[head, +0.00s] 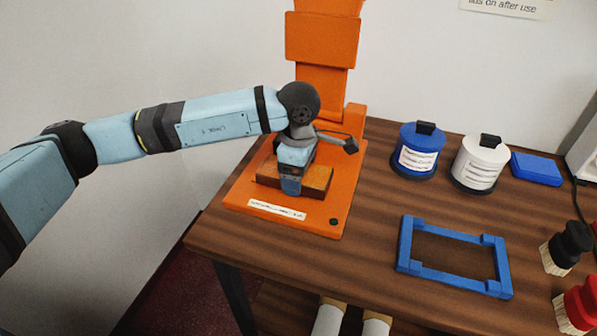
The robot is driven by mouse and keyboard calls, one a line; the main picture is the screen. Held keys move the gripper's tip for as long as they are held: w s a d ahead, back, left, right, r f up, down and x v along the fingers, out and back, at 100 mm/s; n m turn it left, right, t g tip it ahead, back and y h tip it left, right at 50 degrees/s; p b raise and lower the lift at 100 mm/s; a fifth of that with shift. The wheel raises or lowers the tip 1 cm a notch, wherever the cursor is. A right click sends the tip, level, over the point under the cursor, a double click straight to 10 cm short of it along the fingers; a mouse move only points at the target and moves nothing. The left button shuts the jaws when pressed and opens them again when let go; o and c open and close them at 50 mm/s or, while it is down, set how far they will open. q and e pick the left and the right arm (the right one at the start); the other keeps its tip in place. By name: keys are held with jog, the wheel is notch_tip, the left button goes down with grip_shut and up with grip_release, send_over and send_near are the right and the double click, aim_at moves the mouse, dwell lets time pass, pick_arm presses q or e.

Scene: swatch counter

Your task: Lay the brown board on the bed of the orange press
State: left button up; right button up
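The orange press (323,50) stands at the back left of the counter, with its upper part raised above its flat base. The brown board (318,178) is at the bed of the press, flat and low over the orange base (325,212). My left gripper (291,186) points down at the middle of the board and hides part of it. I cannot tell whether its fingers are closed on the board, or whether the board's underside fully touches the bed. My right gripper is not in view.
A blue frame (405,245) lies at the front right, its inside dark brown. Blue (418,166) and white (478,177) lidded tubs and a blue block (536,169) stand behind it. Black (571,240) and red (580,300) brushes stand at the right edge.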

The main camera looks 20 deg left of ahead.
pick_arm(q)
jog(key=shift+f, duration=0.2)
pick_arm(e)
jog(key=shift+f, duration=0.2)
pick_arm(q)
jog(key=shift+s+f+b, duration=0.3)
jog(key=shift+f+b, duration=0.3)
jog(key=shift+b, duration=0.05)
dwell(0.4)
jog(key=o, duration=0.9)
jog(key=shift+s, duration=0.1)
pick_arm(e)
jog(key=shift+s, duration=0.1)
pick_arm(q)
jog(key=r, duration=0.3)
jog(key=shift+w+r+p, duration=0.25)
jog(key=shift+w+p, duration=0.05)
jog(key=shift+w, duration=0.05)
jog(key=shift+s+r+p, duration=0.2)
jog(key=shift+r+p, duration=0.15)
jog(key=shift+r, duration=2.55)
jog(key=shift+s+r+p, duration=0.2)
jog(key=shift+r+p, duration=0.15)
jog(key=shift+r, duration=2.5)
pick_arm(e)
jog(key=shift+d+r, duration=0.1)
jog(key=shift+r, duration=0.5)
